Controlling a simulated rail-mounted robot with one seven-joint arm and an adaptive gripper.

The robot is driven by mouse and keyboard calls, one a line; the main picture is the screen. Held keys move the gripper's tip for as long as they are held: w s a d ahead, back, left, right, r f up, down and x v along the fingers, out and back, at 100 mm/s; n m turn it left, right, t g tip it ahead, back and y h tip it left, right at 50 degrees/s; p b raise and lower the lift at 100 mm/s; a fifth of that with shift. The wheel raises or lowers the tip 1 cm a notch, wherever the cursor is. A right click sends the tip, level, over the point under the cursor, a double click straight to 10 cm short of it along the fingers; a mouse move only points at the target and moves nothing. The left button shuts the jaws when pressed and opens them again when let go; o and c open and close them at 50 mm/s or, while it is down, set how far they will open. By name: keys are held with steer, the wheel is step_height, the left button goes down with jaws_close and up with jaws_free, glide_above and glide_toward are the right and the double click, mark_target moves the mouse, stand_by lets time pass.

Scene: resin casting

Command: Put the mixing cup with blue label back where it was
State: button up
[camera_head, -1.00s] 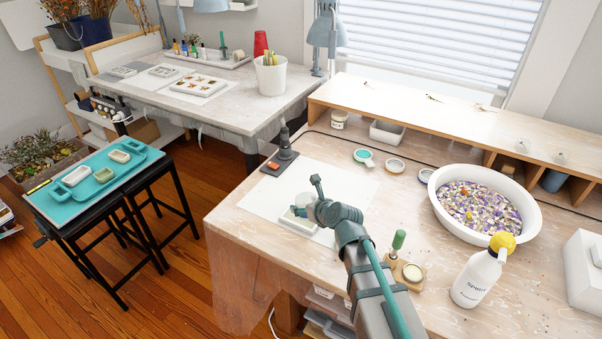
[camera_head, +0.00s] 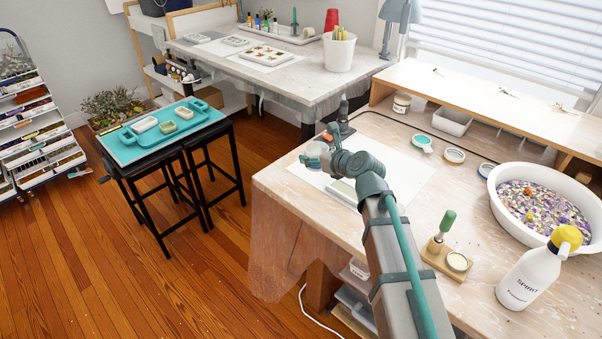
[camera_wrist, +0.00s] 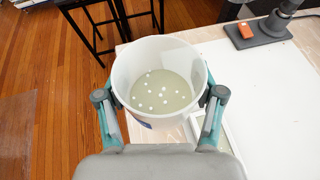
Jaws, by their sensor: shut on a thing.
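The mixing cup (camera_wrist: 160,55) is a white, round, open cup seen from above in the wrist view. It holds a greenish-grey content with several white dots. A small patch of blue label shows on its near side, mostly hidden. My gripper (camera_wrist: 160,96) is shut on the cup, one finger on each side. In the head view my gripper (camera_head: 318,157) is above the left edge of the wooden worktable (camera_head: 290,200), and the cup there is small and partly hidden. A pale rectangular mold (camera_head: 343,191) lies on the white sheet (camera_head: 400,178) behind my arm.
A teal tray (camera_head: 133,147) with several small molds sits on black stools at left. A dark stand (camera_head: 343,112) is at the sheet's far edge. A white basin (camera_head: 497,190), spray bottle (camera_head: 528,278) and green-handled tool (camera_head: 446,222) are at right. Floor separates table and stools.

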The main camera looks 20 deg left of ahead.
steer(key=w+a+f, duration=0.2)
steer(key=w+f, duration=0.1)
steer(key=w+a+f, duration=0.2)
steer(key=w, duration=0.2)
steer(key=w+a+f, duration=0.2)
steer(key=w+f, duration=0.1)
steer(key=w, duration=0.1)
steer(key=shift+w+a+f, duration=0.15)
steer(key=shift+a+f, duration=0.1)
steer(key=shift+f, duration=0.05)
steer(key=shift+w+a+f, duration=0.15)
steer(key=shift+w+f, duration=0.15)
steer(key=shift+f, duration=0.15)
steer(key=shift+w+a+f, duration=0.1)
steer(key=shift+w+f, duration=0.05)
steer(key=shift+f, duration=1.65)
steer(key=shift+f+b, duration=0.1)
steer(key=shift+b, duration=0.2)
steer(key=o, duration=1.2)
